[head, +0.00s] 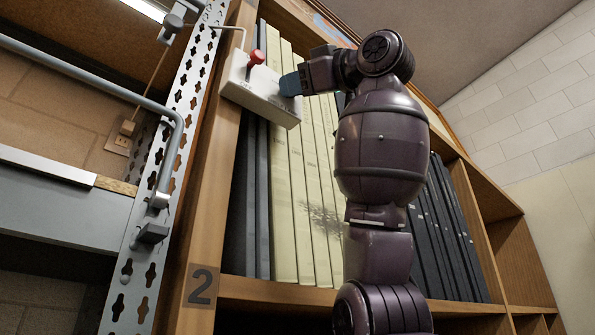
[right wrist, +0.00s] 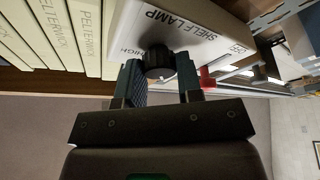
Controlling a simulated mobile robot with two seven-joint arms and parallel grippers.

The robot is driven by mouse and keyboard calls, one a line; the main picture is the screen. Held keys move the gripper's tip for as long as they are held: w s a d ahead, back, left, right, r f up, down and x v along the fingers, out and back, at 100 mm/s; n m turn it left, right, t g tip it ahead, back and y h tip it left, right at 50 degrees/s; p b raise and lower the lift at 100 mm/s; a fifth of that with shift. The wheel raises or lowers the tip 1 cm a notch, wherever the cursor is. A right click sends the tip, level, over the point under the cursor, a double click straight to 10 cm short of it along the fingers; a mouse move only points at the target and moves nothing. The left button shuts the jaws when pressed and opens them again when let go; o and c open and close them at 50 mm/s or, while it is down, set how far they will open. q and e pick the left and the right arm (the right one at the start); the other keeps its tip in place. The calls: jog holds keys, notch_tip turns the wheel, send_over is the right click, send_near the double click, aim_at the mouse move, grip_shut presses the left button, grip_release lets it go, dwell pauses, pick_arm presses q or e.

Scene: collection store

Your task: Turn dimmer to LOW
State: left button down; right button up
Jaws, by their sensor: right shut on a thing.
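The dimmer is a white box (head: 250,93) on the upright at the top of the shelving, lettered SHELF LAMP in the right wrist view (right wrist: 185,22). Its round black dimmer knob (right wrist: 159,63) sits on the lettered face, with HIGH printed to its left. My right gripper (head: 287,84) is at the box's right side in the head view. In the right wrist view its blue fingers (right wrist: 160,80) stand on either side of the knob, shut on it. The knob is hidden in the head view. My left gripper is not in view.
A red knob (head: 256,57) sticks up from the box and also shows beside the right finger (right wrist: 207,78). Cream PELTERWICK volumes (head: 290,190) stand close to the box. A perforated metal post (head: 170,150) and a grey pipe (head: 90,78) are at left.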

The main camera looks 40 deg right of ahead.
jog(key=shift+r+n+g+y+p, duration=0.1)
jog(key=shift+n+g+y+p, duration=0.3)
jog(key=shift+n, duration=0.95)
jog(key=shift+n+g+y+p, duration=0.2)
jog(key=shift+n+g+p, duration=0.4)
jog(key=shift+n, duration=0.75)
jog(key=o, duration=0.9)
jog(key=shift+s, duration=0.1)
jog(key=b+v, duration=0.2)
jog(key=v, duration=0.8)
jog(key=shift+s+d+b, duration=0.3)
jog(key=shift+b, duration=0.1)
